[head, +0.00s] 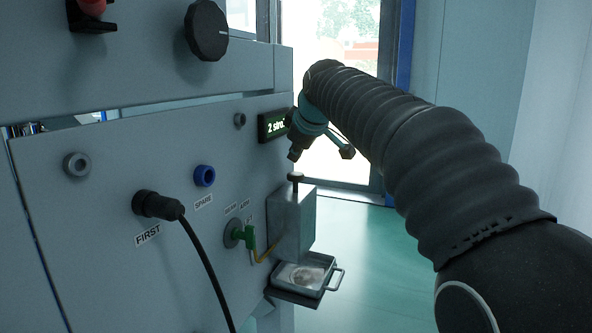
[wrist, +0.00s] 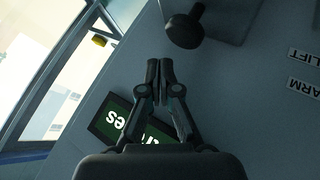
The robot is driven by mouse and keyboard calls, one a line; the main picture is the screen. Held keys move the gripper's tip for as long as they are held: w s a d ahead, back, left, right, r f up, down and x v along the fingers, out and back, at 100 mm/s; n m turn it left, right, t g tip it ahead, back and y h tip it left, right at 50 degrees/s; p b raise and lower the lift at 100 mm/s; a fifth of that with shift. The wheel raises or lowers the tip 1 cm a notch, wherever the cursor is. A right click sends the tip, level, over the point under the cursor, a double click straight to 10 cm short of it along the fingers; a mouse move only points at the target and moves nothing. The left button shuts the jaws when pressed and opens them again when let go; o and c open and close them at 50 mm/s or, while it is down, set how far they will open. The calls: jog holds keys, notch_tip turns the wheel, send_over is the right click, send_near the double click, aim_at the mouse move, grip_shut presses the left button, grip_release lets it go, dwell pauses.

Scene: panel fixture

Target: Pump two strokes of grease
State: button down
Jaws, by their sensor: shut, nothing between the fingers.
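The grease pump is a grey box (head: 293,225) on the panel, with a black plunger knob (head: 295,177) standing up from its top. In the wrist view the knob (wrist: 185,28) shows beyond my fingertips, apart from them. My gripper (head: 294,154) is shut and empty, a little above the knob in the head view. Its closed fingertips also show in the wrist view (wrist: 160,88). In the wrist view my fingers partly cover the display (wrist: 112,119).
A black plug (head: 156,204) with a hanging cable, a blue SPARE socket (head: 205,176) and a black dial (head: 207,30) are on the panel. Free floor lies right.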

aim_at(296, 174)
jog(key=shift+r+p, duration=0.5)
jog(key=shift+r, duration=1.35)
jog(key=s+d+f+m+g+h, duration=0.1)
jog(key=s+d+f+m, duration=0.2)
jog(key=s+d+f, duration=0.45)
jog(key=s+d+f+m+h, duration=0.15)
jog(key=s+d+m, duration=0.3)
jog(key=s, duration=0.55)
jog(key=s+d+f+m+g, duration=0.1)
jog(key=s+d+f+m, duration=0.2)
jog(key=s+f, duration=0.6)
jog(key=s+d+f+m+g, duration=0.1)
jog(key=s+d+f+m, duration=0.2)
jog(key=s+f, duration=0.6)
jog(key=shift+s+d+f+h, duration=0.2)
jog(key=shift+s+d+h, duration=0.25)
jog(key=shift+s+d, duration=0.3)
jog(key=shift+s+a, duration=0.1)
jog(key=shift+a, duration=0.1)
